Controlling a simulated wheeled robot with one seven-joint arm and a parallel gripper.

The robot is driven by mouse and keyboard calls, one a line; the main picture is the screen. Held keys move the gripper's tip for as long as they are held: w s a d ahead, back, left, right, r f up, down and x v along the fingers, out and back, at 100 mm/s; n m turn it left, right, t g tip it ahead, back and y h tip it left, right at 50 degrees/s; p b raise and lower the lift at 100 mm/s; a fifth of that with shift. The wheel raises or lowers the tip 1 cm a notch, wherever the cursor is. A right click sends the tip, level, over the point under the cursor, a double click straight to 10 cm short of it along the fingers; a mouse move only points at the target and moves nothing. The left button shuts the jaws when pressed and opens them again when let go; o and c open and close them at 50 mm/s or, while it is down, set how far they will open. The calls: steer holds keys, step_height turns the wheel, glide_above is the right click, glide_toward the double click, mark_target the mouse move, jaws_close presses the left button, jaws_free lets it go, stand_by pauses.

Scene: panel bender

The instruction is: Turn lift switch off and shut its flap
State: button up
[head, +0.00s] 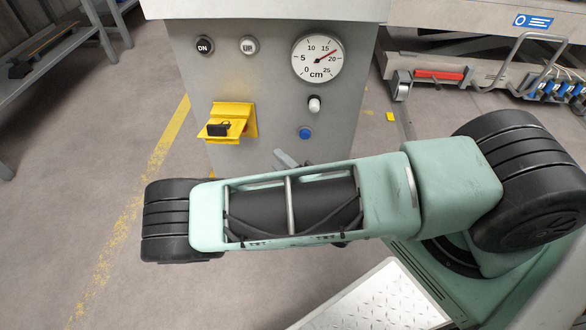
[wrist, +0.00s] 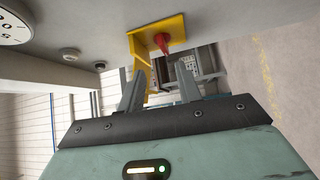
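The lift switch's yellow housing (head: 240,118) is on the front of the grey panel, at its lower left in the head view. Its yellow flap (head: 213,137) stands open and sticks out, with a dark piece (head: 217,129) in front. In the wrist view the yellow housing (wrist: 174,27) is beyond the fingertips, with a red handle (wrist: 162,43) on it and the flap (wrist: 141,60) beside the left finger. My gripper (wrist: 160,65) is open, nothing between its fingers. Whether it touches the flap I cannot tell. In the head view my arm mostly hides it.
A grey bench (head: 60,45) stands at the left. Floor left of the panel is clear.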

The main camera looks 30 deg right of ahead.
steer(key=shift+s+d+f, duration=0.1)
steer(key=shift+s+d, duration=0.15)
steer(key=shift+s, duration=0.7)
steer(key=shift+s+d+f, duration=0.1)
steer(key=shift+s+d, duration=0.1)
steer(key=shift+s, duration=0.75)
